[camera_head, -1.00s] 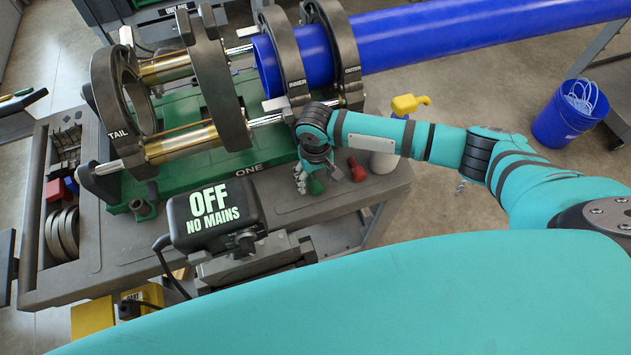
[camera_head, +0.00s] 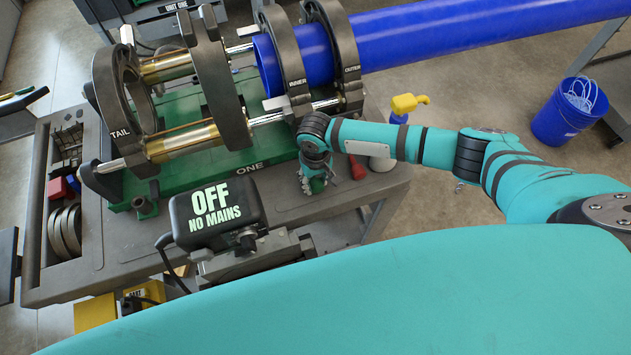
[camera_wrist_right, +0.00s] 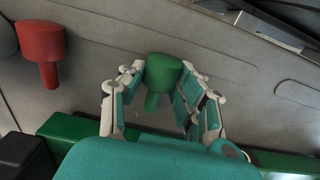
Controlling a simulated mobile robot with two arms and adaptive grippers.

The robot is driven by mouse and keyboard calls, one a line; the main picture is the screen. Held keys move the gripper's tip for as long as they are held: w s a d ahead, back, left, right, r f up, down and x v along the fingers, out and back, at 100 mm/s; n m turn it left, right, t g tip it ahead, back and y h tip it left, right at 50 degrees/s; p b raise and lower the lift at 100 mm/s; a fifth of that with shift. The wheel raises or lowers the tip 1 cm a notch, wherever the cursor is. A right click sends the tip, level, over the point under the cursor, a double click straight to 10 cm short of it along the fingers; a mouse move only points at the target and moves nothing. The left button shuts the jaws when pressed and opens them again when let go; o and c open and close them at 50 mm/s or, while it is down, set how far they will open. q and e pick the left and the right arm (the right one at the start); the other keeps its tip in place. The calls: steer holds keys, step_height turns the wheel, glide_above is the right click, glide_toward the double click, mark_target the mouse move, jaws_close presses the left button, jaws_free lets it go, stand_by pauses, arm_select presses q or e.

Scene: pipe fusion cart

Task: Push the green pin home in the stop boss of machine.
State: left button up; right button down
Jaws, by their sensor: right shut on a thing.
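The green pin (camera_wrist_right: 163,70) has a wide round head and a narrower shank. In the right wrist view it stands between the fingers of my right gripper (camera_wrist_right: 160,88), which is shut on it. In the head view the right gripper (camera_head: 313,185) is over the cart top near the machine's front right, and only a little of the green pin (camera_head: 317,185) shows. The machine (camera_head: 190,160) has a green bed marked ONE. A small green boss-like part (camera_head: 146,208) sits at the bed's front left corner; I cannot tell whether it is the stop boss. My left gripper is out of view.
A red pin (camera_head: 357,168) stands right of the gripper, and also shows in the wrist view (camera_wrist_right: 40,48). The OFF NO MAINS box (camera_head: 215,210) stands at the front.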

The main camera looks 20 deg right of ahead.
mark_target(316, 180)
step_height(316, 180, up, 10)
steer(key=shift+r+b, duration=0.1)
steer(key=shift+b, duration=0.9)
